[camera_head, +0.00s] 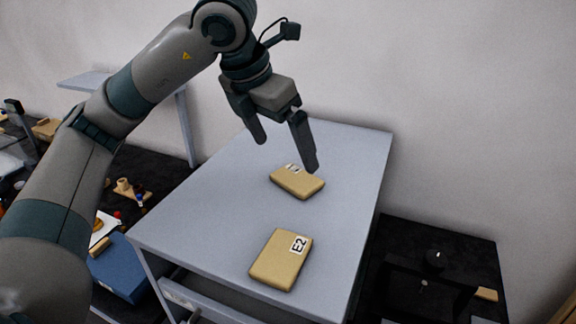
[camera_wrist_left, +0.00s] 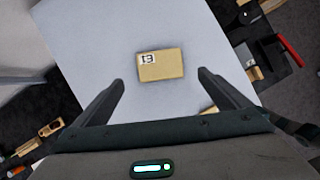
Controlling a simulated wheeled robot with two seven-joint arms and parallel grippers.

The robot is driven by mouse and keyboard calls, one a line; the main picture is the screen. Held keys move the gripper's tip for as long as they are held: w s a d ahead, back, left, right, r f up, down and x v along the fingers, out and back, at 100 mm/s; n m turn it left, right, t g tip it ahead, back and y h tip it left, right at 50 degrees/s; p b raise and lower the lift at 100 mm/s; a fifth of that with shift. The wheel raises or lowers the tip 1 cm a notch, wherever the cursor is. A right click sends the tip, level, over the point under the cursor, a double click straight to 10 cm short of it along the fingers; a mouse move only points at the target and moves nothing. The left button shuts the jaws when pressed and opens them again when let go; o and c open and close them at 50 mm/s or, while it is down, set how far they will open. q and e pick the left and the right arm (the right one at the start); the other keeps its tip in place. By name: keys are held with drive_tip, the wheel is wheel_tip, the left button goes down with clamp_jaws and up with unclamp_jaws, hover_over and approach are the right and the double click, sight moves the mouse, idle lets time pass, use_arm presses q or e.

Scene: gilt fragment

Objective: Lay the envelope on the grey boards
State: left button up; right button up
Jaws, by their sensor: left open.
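Two tan, envelope-like packets lie flat and apart on a grey tabletop (camera_head: 200,200). The farther packet (camera_head: 298,183) has a white label, which reads E1 in the left wrist view (camera_wrist_left: 161,68). The nearer packet (camera_head: 280,262) is labelled E2; only a corner of it shows in the left wrist view, partly behind a finger. My left gripper (camera_head: 287,155) is open and empty above the E1 packet, its fingers pointing down and apart from it. In the left wrist view the packet lies between and beyond the fingertips. I cannot pick out separate grey boards. My right gripper is out of view.
A pale wall (camera_head: 460,100) stands behind the table. A drawer front (camera_head: 205,303) is under its near edge. A blue box (camera_head: 118,268) and small objects lie lower left; dark equipment (camera_head: 420,290) stands lower right. The tabletop left of the packets is clear.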

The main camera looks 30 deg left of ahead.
use_arm(q)
drive_tip(key=b+v, duration=0.1)
drive_tip(key=v, duration=0.3)
drive_tip(key=shift+r, duration=0.1)
idle(0.3)
